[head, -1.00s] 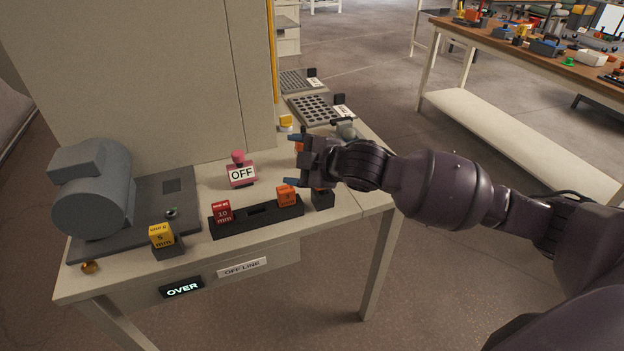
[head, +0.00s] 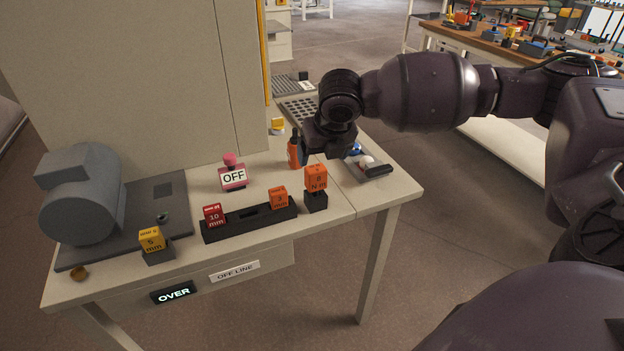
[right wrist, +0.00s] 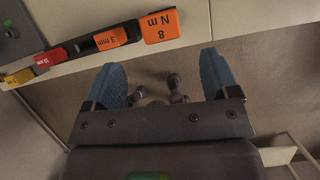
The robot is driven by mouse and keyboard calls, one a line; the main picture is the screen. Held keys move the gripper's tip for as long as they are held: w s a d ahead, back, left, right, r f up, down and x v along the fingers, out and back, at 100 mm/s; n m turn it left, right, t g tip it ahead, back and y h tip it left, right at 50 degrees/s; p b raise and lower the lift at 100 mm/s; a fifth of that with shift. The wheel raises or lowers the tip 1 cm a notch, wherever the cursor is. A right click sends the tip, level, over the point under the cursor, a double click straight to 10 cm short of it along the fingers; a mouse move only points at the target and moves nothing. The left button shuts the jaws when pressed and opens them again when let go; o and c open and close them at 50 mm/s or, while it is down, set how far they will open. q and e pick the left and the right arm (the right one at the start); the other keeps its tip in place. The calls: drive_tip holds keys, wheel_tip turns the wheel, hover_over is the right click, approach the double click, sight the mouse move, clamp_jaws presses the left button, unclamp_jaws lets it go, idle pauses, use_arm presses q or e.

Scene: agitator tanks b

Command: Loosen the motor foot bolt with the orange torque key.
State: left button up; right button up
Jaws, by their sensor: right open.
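The orange torque key (head: 316,177), a block marked 8 N m, stands on a small black holder on the bench. It also shows in the right wrist view (right wrist: 163,24) at the top, ahead of the blue fingertips. My right gripper (right wrist: 161,70) is open and empty, its fingers apart, not touching the key. In the head view the right gripper (head: 328,140) hangs over the bench just behind the key, its fingers mostly hidden. The grey motor (head: 80,205) sits on a dark base plate at left. A small dark bolt (head: 159,217) shows on that plate. My left gripper is not in view.
A black rack (head: 248,219) holds a red 10 mm block (head: 214,215) and an orange 3 mm block (head: 278,197). A yellow 5 mm block (head: 151,239) stands by the plate. A pink OFF tag (head: 233,177) and an orange bottle (head: 293,151) stand behind.

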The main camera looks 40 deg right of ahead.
drive_tip(key=shift+n, duration=0.5)
drive_tip(key=b+x, duration=0.1)
drive_tip(key=x, duration=0.4)
drive_tip(key=shift+w+d+f, duration=0.1)
drive_tip(key=shift+w+f, duration=0.05)
drive_tip(key=shift+f, duration=0.25)
drive_tip(key=b+x, duration=0.2)
drive_tip(key=x, duration=0.2)
drive_tip(key=shift+w+f, duration=0.35)
drive_tip(key=shift+f, duration=0.1)
drive_tip(key=shift+d+r, duration=0.1)
drive_tip(key=c, duration=1.1)
drive_tip(key=shift+r, duration=0.15)
wheel_tip(320, 180, up, 12)
drive_tip(key=p, duration=0.2)
drive_tip(key=shift+r+p, duration=0.2)
drive_tip(key=shift+p, duration=0.15)
wheel_tip(320, 180, up, 6)
drive_tip(key=p, duration=0.1)
hover_over(317, 170)
drive_tip(key=w, duration=0.1)
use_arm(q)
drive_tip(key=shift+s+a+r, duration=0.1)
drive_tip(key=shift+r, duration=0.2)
use_arm(e)
drive_tip(key=shift+w+d+r, duration=0.15)
drive_tip(key=shift+w+r, duration=0.05)
drive_tip(key=shift+r, duration=0.5)
